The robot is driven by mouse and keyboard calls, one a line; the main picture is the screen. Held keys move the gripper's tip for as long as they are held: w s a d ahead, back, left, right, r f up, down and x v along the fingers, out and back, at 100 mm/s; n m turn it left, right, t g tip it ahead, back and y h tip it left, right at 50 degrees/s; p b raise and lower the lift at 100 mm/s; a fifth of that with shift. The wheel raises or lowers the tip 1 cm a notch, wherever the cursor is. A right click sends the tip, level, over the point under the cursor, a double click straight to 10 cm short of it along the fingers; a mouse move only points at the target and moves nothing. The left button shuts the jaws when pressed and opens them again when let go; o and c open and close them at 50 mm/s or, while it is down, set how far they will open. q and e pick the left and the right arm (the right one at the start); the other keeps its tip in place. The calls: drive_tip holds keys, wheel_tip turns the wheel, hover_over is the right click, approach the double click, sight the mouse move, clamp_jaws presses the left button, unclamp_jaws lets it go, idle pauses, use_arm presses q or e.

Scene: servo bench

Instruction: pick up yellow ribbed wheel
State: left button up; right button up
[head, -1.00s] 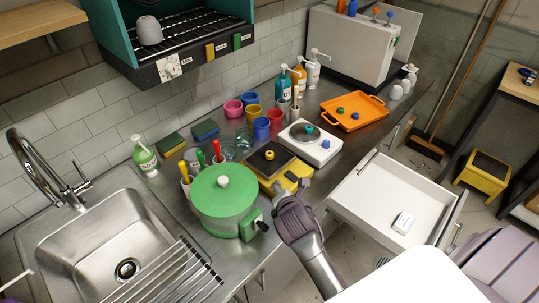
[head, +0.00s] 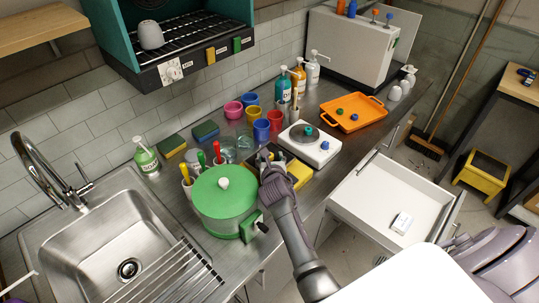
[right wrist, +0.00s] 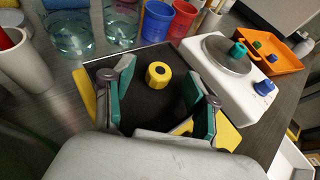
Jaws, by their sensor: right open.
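The yellow ribbed wheel (right wrist: 158,74) stands on the black plate of a yellow scale (right wrist: 228,136) in the right wrist view. It has a dark hole in its top. My right gripper (right wrist: 160,92) is open, with its teal-padded fingers left and right of the wheel and apart from it. The wheel shows in the gap, toward the far side of the fingertips. In the head view my right gripper (head: 268,165) is over the scale (head: 300,172) and largely hides the wheel and plate. My left gripper is not in view.
A green pot (head: 222,205) stands close left of the gripper. Cups and glasses stand behind. An orange tray (head: 352,122) is farther right. An open white drawer (head: 385,190) juts out in front.

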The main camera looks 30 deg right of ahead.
drive_tip(key=shift+x, duration=0.8)
drive_tip(key=shift+s, duration=0.1)
drive_tip(key=c, duration=0.9)
drive_tip(key=shift+o, duration=0.2)
